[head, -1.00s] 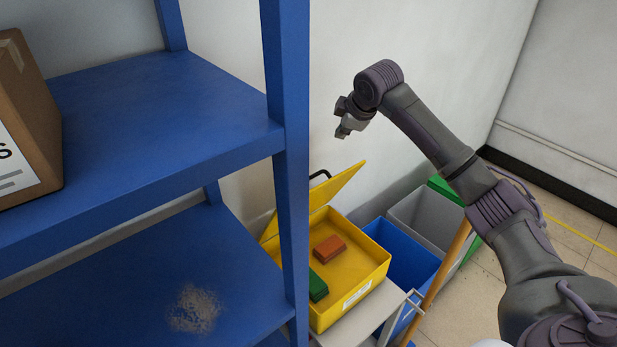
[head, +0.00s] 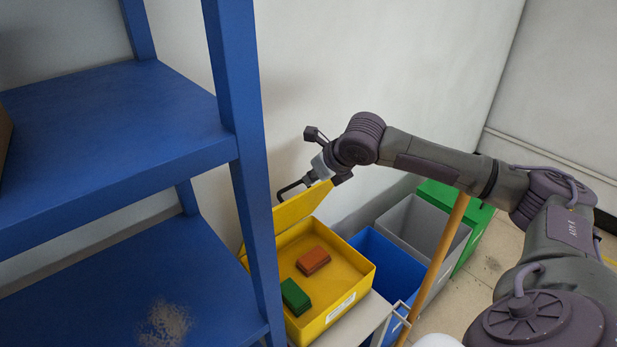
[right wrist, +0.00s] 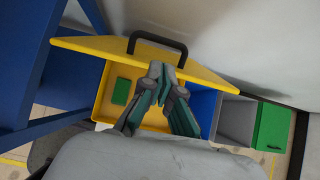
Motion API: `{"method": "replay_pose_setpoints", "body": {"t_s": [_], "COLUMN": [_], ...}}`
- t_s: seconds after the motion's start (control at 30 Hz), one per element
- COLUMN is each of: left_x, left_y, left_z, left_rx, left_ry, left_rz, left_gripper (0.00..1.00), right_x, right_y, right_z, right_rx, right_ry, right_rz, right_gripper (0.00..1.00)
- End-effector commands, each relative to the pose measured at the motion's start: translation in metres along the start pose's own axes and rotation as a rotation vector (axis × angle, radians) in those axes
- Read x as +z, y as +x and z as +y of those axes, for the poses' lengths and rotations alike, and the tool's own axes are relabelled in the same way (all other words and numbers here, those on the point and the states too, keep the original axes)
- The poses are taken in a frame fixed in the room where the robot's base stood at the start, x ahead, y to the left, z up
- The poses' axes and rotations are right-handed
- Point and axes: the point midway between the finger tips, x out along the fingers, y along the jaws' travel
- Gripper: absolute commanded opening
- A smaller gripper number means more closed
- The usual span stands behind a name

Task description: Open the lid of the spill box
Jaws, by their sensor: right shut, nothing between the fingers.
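The spill box (head: 353,300) is a yellow box on a small grey stand. Its yellow lid (head: 298,208) stands raised and tilted at the back, with the inside exposed. A black handle (head: 290,188) is on the lid's outer side; it also shows in the right wrist view (right wrist: 158,37). My right gripper (head: 328,172) is at the lid's upper edge, beside the handle. In the right wrist view its fingers (right wrist: 162,72) are shut and empty, tips overlapping the lid's edge; I cannot tell whether they touch. My left gripper is out of view.
An orange-brown block (head: 313,260) and a green block (head: 295,296) lie inside the box. A blue shelf (head: 235,130) stands close on the left. Blue (head: 395,262), grey (head: 425,225) and green (head: 475,235) bins and a wooden pole (head: 440,260) are to the right.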

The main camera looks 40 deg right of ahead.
Motion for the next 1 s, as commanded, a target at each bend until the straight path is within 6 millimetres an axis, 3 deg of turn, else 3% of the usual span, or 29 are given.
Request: {"method": "replay_pose_setpoints", "body": {"t_s": [0.2, 0.4, 0.6, 1.0], "left_x": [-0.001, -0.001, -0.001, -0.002], "left_y": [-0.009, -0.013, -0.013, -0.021], "left_z": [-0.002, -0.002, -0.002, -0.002], "left_rx": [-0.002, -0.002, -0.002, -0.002], "left_ry": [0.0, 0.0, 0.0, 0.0], "left_rz": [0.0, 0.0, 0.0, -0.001], "left_gripper": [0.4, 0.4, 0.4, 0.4], "right_x": [0.001, 0.001, 0.0, 0.004], "right_y": [0.041, 0.068, 0.077, 0.073], "right_z": [0.001, 0.0, 0.0, 0.008], "right_rx": [0.003, 0.0, 0.0, 0.0], "right_ry": [0.005, 0.004, 0.003, 0.002], "right_rz": [0.001, 0.0, 0.001, 0.0], "right_gripper": [0.0, 0.0, 0.0, 0.0]}}
